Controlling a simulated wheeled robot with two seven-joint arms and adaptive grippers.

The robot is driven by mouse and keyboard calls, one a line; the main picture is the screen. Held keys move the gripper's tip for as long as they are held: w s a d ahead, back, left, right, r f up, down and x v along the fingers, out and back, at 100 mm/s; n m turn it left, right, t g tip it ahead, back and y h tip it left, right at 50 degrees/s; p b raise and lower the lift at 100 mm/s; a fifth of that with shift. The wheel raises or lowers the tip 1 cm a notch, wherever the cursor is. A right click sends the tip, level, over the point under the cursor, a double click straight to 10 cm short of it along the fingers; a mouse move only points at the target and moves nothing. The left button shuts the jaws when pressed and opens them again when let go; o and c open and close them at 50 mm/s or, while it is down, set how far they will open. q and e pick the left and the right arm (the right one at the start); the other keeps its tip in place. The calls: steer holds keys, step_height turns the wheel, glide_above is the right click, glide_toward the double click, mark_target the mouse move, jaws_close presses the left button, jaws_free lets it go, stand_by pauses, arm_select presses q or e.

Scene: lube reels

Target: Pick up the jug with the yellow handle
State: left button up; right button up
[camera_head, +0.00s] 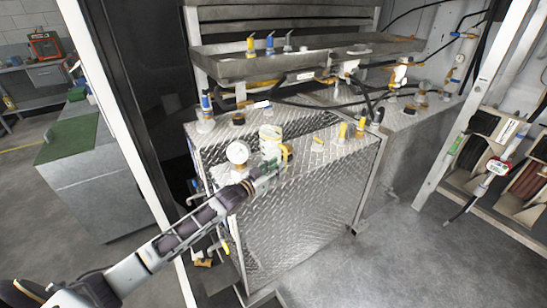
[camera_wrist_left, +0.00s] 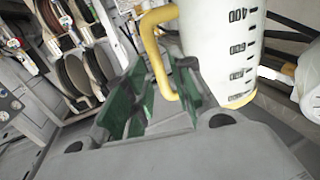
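The jug (camera_head: 270,134) is white with a yellow handle (camera_head: 286,153). It stands upright on top of the diamond-plate tank, toward its front edge. In the left wrist view the jug (camera_wrist_left: 218,45) fills the upper right, with dark markings on its side, and its handle (camera_wrist_left: 157,50) faces my gripper. My left gripper (camera_head: 272,170) is at the handle, just in front of the jug. In the left wrist view its green-padded fingers (camera_wrist_left: 163,100) are apart, with the handle's lower end between them. Whether a pad touches the handle is unclear. My right gripper is not in view.
A white round gauge (camera_head: 237,152) stands left of the jug on the diamond-plate tank (camera_head: 300,220). Yellow-handled valves (camera_head: 342,132) stand to its right. A metal shelf (camera_head: 230,66) and black hoses run behind. Hose reels (camera_head: 480,140) are at the right. Floor at front right is clear.

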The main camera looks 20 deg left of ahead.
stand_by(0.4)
arm_select(q)
steer(key=shift+x, duration=2.6)
steer(key=shift+d+r, duration=0.1)
jaws_close()
